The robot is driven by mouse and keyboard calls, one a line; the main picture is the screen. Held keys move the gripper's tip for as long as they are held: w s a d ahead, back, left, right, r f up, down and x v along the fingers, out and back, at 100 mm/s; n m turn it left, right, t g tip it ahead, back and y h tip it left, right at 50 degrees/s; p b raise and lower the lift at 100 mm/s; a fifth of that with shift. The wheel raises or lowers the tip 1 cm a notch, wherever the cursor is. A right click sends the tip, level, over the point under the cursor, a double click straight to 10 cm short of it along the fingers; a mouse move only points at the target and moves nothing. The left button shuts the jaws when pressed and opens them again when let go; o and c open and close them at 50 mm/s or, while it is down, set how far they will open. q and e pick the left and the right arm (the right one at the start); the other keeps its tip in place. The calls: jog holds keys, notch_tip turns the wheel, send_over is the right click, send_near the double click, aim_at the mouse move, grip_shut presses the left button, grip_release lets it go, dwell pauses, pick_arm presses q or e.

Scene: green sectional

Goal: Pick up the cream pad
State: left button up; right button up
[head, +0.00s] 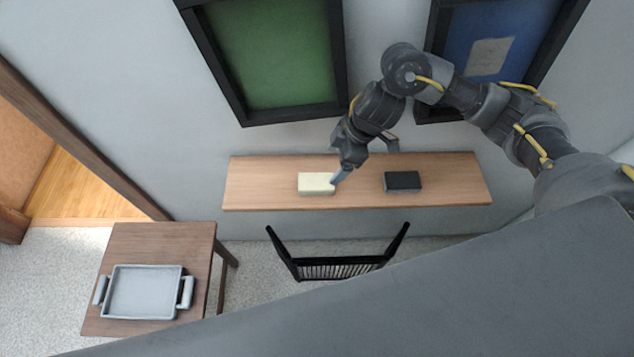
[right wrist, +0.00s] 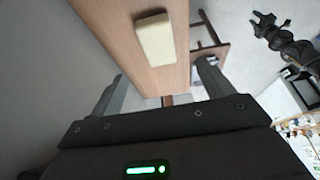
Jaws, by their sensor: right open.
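The cream pad (head: 315,184) lies flat on the wooden wall shelf (head: 262,182), left of its middle. It also shows in the right wrist view (right wrist: 154,40), ahead of the fingers. My right gripper (head: 345,174) is open and empty. In the head view one finger overlaps the pad's right end; I cannot tell whether it touches. In the right wrist view the pad lies beyond the two spread fingertips (right wrist: 163,72), not between them. My left arm's end (right wrist: 272,25) appears small at the upper right of the right wrist view; its jaws are unclear.
A dark pad (head: 403,182) lies on the shelf to the right. Green (head: 275,55) and blue (head: 495,40) framed panels hang above. A black chair (head: 338,268) stands below the shelf. A grey tray (head: 145,291) sits on a small brown table (head: 160,243) at lower left.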

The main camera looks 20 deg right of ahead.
aim_at(318, 181)
jog(key=b+x, duration=0.1)
jog(key=x, duration=0.9)
jog(key=shift+w+a+f, duration=0.1)
jog(key=shift+w+f, duration=0.05)
jog(key=shift+f, duration=0.25)
jog(key=shift+f, duration=0.25)
dwell(0.5)
jog(key=c, duration=1.1)
jog(key=shift+o, duration=0.2)
